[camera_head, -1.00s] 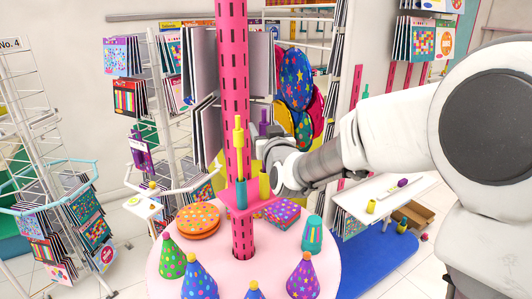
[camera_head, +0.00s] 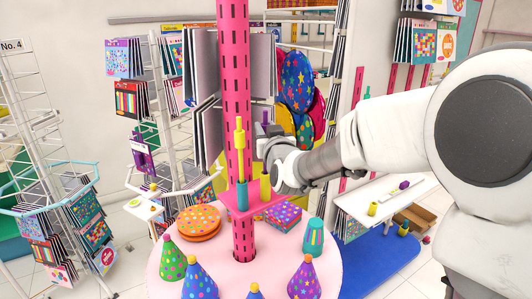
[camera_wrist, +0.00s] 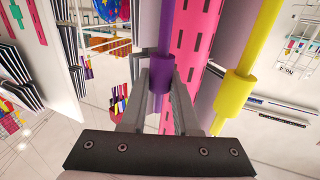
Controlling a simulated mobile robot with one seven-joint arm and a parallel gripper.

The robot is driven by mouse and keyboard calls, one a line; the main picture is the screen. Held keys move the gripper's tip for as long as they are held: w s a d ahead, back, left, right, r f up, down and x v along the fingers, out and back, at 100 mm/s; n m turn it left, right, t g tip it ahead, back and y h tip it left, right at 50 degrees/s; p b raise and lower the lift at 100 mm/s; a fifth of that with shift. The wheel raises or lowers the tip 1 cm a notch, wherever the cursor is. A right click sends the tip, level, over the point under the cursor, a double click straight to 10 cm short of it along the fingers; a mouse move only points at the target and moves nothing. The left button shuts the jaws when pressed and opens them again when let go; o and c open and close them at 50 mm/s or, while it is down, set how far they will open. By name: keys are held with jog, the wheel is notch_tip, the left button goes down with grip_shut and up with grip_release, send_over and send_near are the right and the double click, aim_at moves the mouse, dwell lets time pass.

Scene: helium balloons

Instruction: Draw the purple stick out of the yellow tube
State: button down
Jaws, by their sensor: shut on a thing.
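The purple stick (camera_head: 264,117) stands upright above the yellow tube (camera_head: 265,187), which sits on a small pink shelf on the pink pole. In the wrist view my gripper (camera_wrist: 160,88) is shut around the stick's thick purple collar (camera_wrist: 161,69). In the head view my gripper (camera_head: 267,150) is above the tube, reaching in from the right. The tube is not clear in the wrist view.
A yellow stick (camera_head: 239,142) stands in a teal tube (camera_head: 242,194) just left on the same shelf (camera_head: 250,208). It also shows close by in the wrist view (camera_wrist: 233,90). The perforated pink pole (camera_head: 234,70) is right behind. Party hats stand on the round table (camera_head: 228,272) below.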

jog(key=c, duration=1.3)
grip_release()
grip_shut()
jog(key=shift+r, duration=0.3)
jog(key=shift+r+p, duration=0.3)
jog(key=shift+r, duration=0.4)
jog(key=shift+c, duration=0.4)
grip_release()
grip_shut()
